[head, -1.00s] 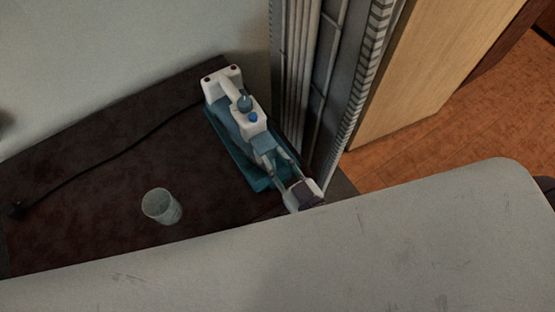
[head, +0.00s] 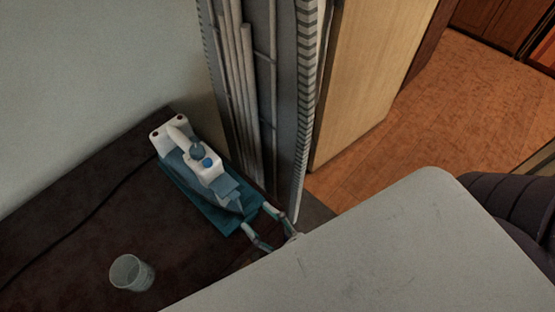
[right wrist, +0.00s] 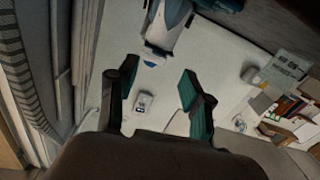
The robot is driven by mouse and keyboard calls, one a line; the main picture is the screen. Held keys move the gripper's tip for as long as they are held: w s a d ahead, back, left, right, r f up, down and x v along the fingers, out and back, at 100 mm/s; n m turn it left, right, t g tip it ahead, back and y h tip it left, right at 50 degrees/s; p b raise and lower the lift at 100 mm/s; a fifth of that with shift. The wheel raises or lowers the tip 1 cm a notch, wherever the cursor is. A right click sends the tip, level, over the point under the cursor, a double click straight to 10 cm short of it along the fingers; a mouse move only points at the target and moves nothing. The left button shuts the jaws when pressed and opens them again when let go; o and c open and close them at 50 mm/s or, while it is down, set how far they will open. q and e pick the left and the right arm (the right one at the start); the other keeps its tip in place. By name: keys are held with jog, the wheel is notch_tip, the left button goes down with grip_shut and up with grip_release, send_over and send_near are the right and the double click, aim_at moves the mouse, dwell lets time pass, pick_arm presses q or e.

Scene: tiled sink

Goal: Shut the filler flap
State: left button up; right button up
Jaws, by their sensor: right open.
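A white and blue iron (head: 196,158) sits on a teal base (head: 205,212) on the dark brown table, its nose pointing to the lower right. A blue-grey piece (head: 229,187) toward the nose looks like the filler flap; I cannot tell whether it is open or shut. My right gripper (head: 260,222) is open and empty, its two fingers apart just beyond the nose. In the right wrist view, my right gripper (right wrist: 158,95) spreads its fingers, with part of the iron (right wrist: 166,28) at the top edge beyond them. My left gripper is not in view.
A clear glass (head: 132,273) stands on the brown table (head: 60,250) left of the iron. A dark cord runs from the iron across the table. Grey pipes and a ribbed panel (head: 262,100) rise close behind the iron. A wooden panel (head: 370,80) stands to the right.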

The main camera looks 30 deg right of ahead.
jog(key=v, duration=0.5)
jog(key=shift+s+d, duration=0.1)
jog(key=shift+s, duration=0.1)
jog(key=s+d+f+g+h, duration=0.1)
jog(key=s+f+g, duration=0.15)
jog(key=f, duration=0.85)
jog(key=s+d+f+m+g+h+p, duration=0.1)
jog(key=f+g, duration=0.2)
jog(key=f, duration=0.7)
jog(key=s+d+f+g+h, duration=0.1)
jog(key=f+g, duration=0.2)
jog(key=f, duration=0.8)
jog(key=s+d+f+g+h, duration=0.1)
jog(key=s+d+f+g, duration=0.2)
jog(key=f, duration=0.4)
jog(key=s+d+f+m+g+h, duration=0.1)
jog(key=s+d+f+g, duration=0.3)
jog(key=s+f, duration=0.3)
jog(key=shift+s+d+f+p, duration=0.3)
jog(key=shift+s+d+p, duration=0.1)
jog(key=shift+s+d, duration=0.45)
jog(key=shift+g, duration=0.25)
